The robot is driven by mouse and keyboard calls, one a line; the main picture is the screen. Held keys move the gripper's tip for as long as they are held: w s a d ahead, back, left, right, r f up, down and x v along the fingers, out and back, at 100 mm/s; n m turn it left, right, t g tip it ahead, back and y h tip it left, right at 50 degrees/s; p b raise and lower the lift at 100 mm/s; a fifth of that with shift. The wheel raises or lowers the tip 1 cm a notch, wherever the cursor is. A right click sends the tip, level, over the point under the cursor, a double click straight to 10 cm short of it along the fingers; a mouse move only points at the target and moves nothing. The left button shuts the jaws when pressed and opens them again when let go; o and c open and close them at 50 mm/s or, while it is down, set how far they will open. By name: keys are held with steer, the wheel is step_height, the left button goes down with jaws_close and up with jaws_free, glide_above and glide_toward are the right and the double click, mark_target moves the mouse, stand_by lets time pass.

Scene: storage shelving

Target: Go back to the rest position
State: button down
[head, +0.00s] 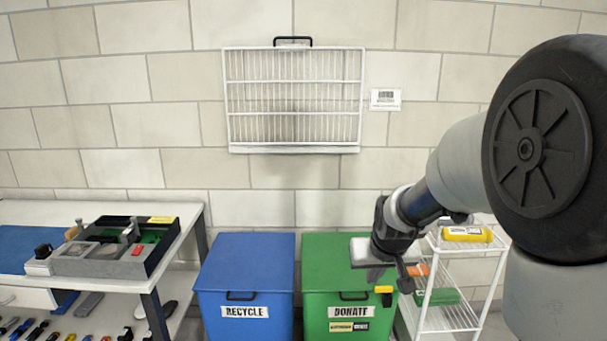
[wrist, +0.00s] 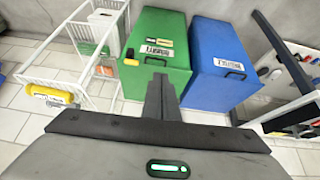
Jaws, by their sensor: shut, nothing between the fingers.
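My arm reaches in from the right in the head view and bends down to my gripper (head: 376,276), which hangs in front of the green DONATE bin (head: 323,252). In the wrist view my gripper (wrist: 159,80) shows with its two dark fingers together, and nothing is between them. The green bin (wrist: 155,35) lies beyond the fingertips in that view. No held object is seen. Whether the fingers touch the bin cannot be told, though no contact shows.
A blue RECYCLE bin (head: 245,278) stands left of the green one. A white wire cart (head: 440,300) with a yellow item stands right, close to my arm. A workbench (head: 190,215) with a tray is at left. A white wire rack (head: 293,150) hangs on the wall.

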steer(key=s+a+r, duration=0.1)
steer(key=s+r, duration=0.4)
steer(key=s, duration=0.8)
steer(key=s+a+r, duration=0.1)
steer(key=s+r, duration=0.4)
steer(key=s, duration=0.9)
step_height(320, 180, up, 25)
steer(key=p, duration=2.4)
steer(key=shift+w+d+f, duration=0.15)
steer(key=shift+w, duration=0.15)
